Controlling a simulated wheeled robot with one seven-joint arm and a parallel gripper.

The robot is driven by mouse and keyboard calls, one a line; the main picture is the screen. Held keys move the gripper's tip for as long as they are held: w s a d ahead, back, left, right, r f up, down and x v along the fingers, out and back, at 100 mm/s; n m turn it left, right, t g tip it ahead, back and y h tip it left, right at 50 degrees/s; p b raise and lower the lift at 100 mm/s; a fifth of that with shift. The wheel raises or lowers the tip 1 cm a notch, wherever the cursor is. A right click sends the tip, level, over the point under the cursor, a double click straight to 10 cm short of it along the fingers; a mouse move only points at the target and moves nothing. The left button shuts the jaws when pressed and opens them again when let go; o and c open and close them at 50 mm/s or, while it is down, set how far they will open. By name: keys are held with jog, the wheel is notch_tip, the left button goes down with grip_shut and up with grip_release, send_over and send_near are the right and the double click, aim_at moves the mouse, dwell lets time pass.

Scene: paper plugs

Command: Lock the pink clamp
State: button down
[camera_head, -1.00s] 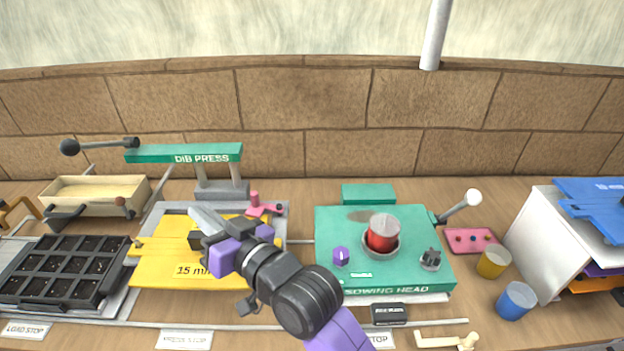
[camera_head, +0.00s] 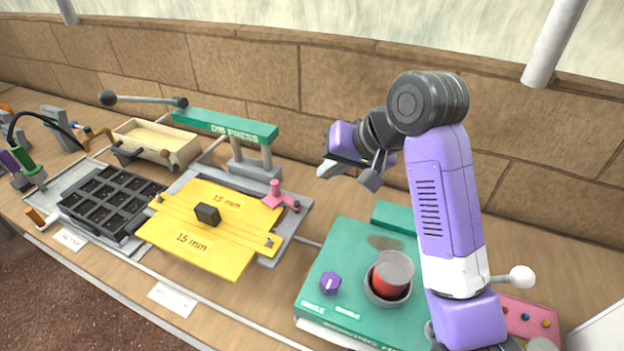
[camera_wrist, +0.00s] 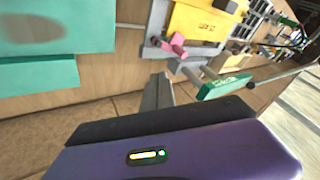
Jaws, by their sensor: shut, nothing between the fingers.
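The pink clamp (camera_head: 281,197) sits at the right back corner of the grey bed under the yellow plate (camera_head: 206,228), with an upright pink post and a short pink arm. It also shows in the wrist view (camera_wrist: 173,45), beyond the fingers. Whether its arm presses on the plate, I cannot tell. My gripper (camera_head: 322,172) is shut and empty, raised to the right of the clamp and apart from it. In the wrist view its fingers (camera_wrist: 158,90) point toward the clamp and the press.
The green dib press (camera_head: 225,125) stands behind the plate, its long lever reaching left. The black cell tray (camera_head: 110,200) lies to the left. The green sowing head (camera_head: 345,270) with a red cup (camera_head: 389,275) is in front of my arm. The brick wall runs behind.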

send_near(280, 192)
jog(key=f, duration=0.1)
jog(key=w+d+f, duration=0.2)
jog(key=f, duration=0.1)
jog(key=shift+w+d+p, duration=0.15)
jog(key=shift+w+p, duration=0.05)
jog(key=shift+p, duration=0.1)
jog(key=a, duration=0.3)
jog(key=shift+w+a+f+p, duration=0.15)
jog(key=shift+w+p, duration=0.05)
jog(key=shift+p, duration=0.15)
jog(key=shift+a, duration=0.55)
jog(key=n+p, duration=0.1)
jog(key=n+g+p, duration=0.1)
jog(key=shift+s+a+y+p, duration=0.25)
jog(key=shift+y+p, duration=0.1)
jog(key=shift+y, duration=0.05)
jog(key=shift+w+d, duration=0.1)
